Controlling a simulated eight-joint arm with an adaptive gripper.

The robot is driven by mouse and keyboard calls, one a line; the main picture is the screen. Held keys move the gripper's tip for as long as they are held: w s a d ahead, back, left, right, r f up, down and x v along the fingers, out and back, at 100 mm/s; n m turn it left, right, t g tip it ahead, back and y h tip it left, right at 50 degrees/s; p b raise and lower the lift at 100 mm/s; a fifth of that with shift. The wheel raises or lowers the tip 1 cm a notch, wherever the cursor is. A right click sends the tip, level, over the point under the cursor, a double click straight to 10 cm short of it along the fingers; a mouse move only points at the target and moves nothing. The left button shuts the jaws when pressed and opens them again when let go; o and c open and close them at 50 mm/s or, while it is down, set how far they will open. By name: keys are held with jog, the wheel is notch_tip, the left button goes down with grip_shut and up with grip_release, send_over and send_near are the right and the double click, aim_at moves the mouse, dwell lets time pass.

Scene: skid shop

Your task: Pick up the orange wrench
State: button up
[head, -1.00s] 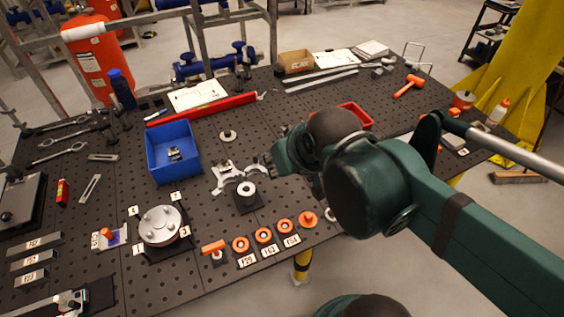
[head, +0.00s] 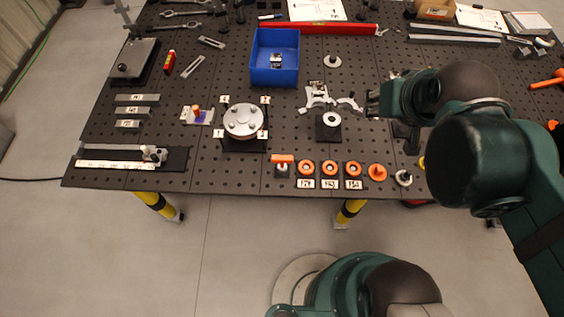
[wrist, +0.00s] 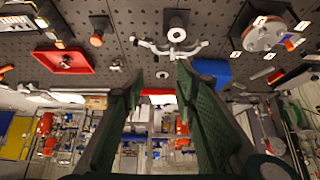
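No orange thing shows a clear wrench shape. An orange T-shaped piece (head: 283,159) stands near the table's front edge. An orange mallet-like tool (head: 545,82) lies at the right, partly cut off by the frame. My gripper (head: 373,104) is over the table, right of a silver three-armed part (head: 318,97) and a black block with a pale ring (head: 329,132). In the wrist view my gripper (wrist: 160,85) has its two fingers well apart with nothing between them. The three-armed part (wrist: 168,48) shows beyond the fingertips there.
The perforated table (head: 230,180) carries a blue bin (head: 260,70), a round flange (head: 243,120), and a row of orange rings (head: 329,168) at the front edge. A red tray (wrist: 65,68) shows in the wrist view. My arm covers the table's right side.

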dwell(0.4)
jog(key=shift+o, duration=1.4)
jog(key=n+g+b, duration=0.7)
jog(key=n+b, duration=0.1)
jog(key=n, duration=0.9)
send_near(282, 158)
jog(key=f, duration=0.7)
jog(key=shift+w+d+f, duration=0.25)
jog(key=shift+w+d, duration=0.05)
jog(key=shift+d, duration=0.05)
jog(key=shift+s+a+f+n, duration=0.25)
jog(key=shift+a+f+n, duration=0.15)
jog(key=shift+f+n, duration=0.15)
